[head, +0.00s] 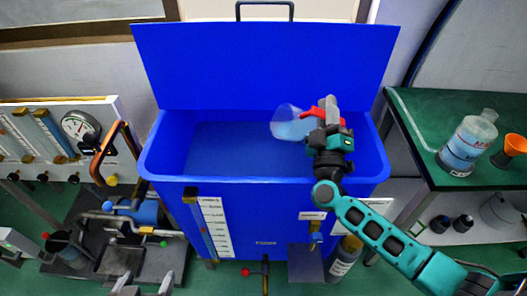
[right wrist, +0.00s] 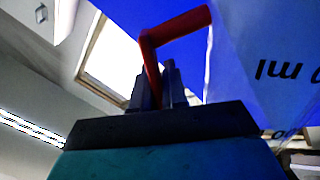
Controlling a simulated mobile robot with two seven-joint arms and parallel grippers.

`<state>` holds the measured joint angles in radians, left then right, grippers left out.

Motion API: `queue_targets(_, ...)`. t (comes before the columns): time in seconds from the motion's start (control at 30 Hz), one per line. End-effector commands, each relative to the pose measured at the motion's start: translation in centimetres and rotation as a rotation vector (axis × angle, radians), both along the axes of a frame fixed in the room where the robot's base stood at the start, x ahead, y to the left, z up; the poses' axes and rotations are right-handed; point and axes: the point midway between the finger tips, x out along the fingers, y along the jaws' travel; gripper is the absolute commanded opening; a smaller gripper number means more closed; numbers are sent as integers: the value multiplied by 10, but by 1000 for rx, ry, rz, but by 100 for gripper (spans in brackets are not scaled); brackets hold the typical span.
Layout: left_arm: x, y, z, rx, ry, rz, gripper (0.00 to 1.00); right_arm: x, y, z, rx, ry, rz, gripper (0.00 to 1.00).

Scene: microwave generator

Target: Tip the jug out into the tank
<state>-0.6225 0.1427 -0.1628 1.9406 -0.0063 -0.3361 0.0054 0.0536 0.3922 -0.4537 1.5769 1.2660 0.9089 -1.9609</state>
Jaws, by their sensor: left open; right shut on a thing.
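The jug (head: 290,124) is clear with a bluish tint and a red handle (head: 314,112). It is held over the open blue tank (head: 160,160), tilted with its wide end to the left. My right gripper (head: 325,112) is shut on the red handle, which also shows between the fingers in the right wrist view (right wrist: 150,65). In that view the jug's side (right wrist: 270,60) has markings reading "ml". I cannot tell how much liquid is in the jug. My left gripper (head: 142,288) is open and empty at the bottom edge, only its fingertips showing.
The tank's lid (head: 265,65) stands open behind it. A green bench (head: 415,125) at right bears a bottle of blue liquid (head: 468,142) and an orange funnel (head: 512,147). A gauge panel (head: 60,145) and pipework (head: 125,225) stand at left.

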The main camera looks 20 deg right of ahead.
Motion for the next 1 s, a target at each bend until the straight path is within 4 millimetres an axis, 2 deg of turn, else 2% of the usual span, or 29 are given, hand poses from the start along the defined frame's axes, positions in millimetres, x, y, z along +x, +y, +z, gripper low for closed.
queue_targets(0.5,-3,0,-11,0,6,0,86,0,5,3,-70,-5,0,0)
queue_targets(1.0,-2,0,-14,0,5,0,86,0,8,7,-113,-4,-1,0)
